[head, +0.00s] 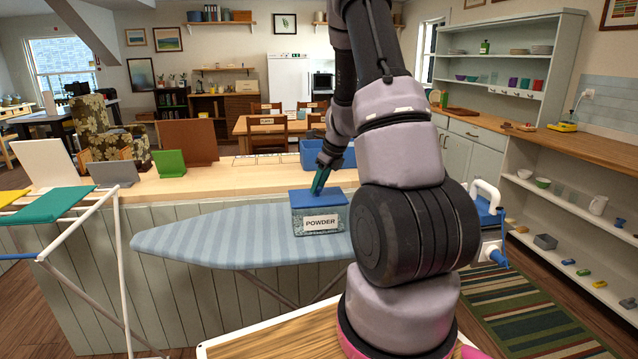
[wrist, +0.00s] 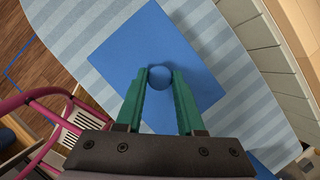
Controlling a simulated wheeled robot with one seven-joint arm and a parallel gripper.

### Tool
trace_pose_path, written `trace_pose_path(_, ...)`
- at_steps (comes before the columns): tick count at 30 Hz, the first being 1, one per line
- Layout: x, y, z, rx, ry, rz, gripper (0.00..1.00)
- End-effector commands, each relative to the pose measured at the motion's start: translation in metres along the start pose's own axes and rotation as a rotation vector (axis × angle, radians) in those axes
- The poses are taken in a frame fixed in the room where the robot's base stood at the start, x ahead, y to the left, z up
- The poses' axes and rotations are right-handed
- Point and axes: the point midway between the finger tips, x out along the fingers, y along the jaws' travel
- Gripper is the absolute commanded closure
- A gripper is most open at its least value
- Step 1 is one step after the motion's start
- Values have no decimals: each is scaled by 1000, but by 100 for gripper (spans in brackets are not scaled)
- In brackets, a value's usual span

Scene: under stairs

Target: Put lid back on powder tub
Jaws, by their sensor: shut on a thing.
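The powder tub (head: 320,222), a speckled box labelled POWDER, stands upright on the striped ironing board. Its blue square lid (head: 314,197) is over its top, with the edges roughly in line with the tub; I cannot tell whether it is fully seated. My gripper (head: 318,186) is above the lid, its green fingers pointing down. In the wrist view my gripper (wrist: 159,78) is shut on the round blue knob (wrist: 159,77) in the middle of the lid (wrist: 140,45). The lid hides the tub there.
The ironing board (head: 210,236) has free room left of the tub. A blue bin (head: 312,155) stands on the wooden counter (head: 235,180) behind. An iron (head: 487,208) is at the right, partly behind my arm. A drying rack with cloths (head: 58,205) stands at the left.

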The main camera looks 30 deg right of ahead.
Motion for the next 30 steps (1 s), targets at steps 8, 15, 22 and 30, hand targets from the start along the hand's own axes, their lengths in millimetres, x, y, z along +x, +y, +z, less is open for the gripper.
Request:
trace_pose_path(8,2,0,-1,0,1,-1,100)
trace_pose_path(15,2,0,-1,0,0,-1,28)
trace_pose_path(22,2,0,-1,0,1,-1,9)
trace_pose_path(30,2,0,-1,0,0,-1,0)
